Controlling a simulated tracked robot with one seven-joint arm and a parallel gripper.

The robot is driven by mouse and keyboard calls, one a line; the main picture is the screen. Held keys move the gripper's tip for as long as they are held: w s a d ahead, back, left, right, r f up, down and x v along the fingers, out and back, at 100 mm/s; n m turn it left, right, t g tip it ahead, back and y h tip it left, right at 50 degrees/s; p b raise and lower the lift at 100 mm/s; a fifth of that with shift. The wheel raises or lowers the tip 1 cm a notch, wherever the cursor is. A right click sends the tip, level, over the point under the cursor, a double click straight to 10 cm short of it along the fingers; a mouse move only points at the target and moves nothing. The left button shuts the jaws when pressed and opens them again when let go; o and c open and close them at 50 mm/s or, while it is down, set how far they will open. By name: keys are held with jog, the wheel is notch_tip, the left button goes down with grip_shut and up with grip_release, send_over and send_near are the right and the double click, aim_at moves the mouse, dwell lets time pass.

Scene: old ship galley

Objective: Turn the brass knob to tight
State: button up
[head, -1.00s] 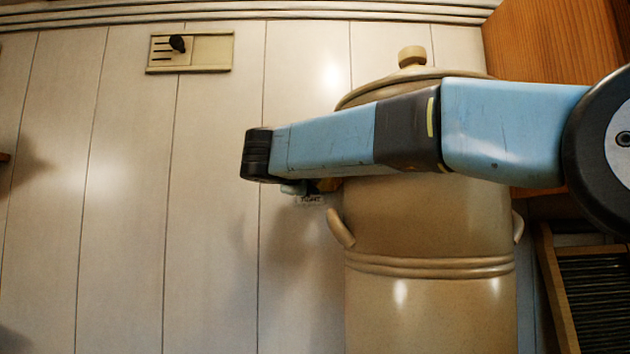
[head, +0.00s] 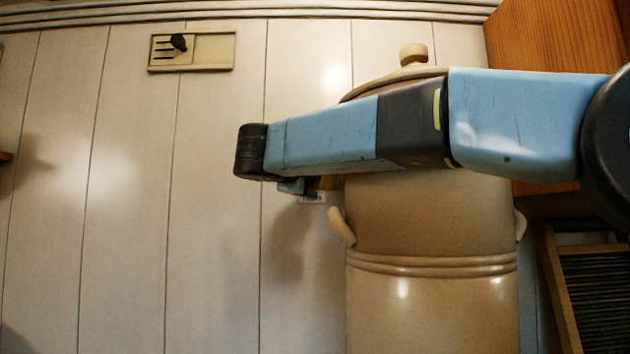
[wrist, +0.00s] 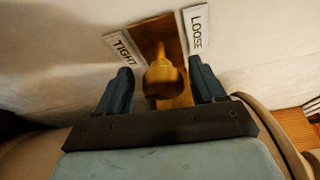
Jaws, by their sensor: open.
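The brass knob (wrist: 163,76) stands out from a brass plate (wrist: 158,35) on the white wall in the wrist view. A TIGHT label (wrist: 125,50) is left of the plate and a LOOSE label (wrist: 198,31) is right of it. My gripper (wrist: 164,82) is open, with one finger on each side of the knob; gaps show on both sides, and the knob looks ungripped. In the head view my arm hides most of the knob and plate. A small part of a label (head: 313,198) shows below the arm there.
A large tan lidded crock (head: 430,225) with side handles stands close behind and below my arm. A sliding vent plate (head: 212,52) is on the wall at upper left. A wooden cabinet (head: 555,60) and a slatted rack (head: 595,290) are at right.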

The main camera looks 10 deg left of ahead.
jog(key=s+a, duration=0.1)
jog(key=s, duration=1)
jog(key=shift+s+a+r, duration=0.2)
jog(key=shift+a+r, duration=0.05)
jog(key=shift+a, duration=0.1)
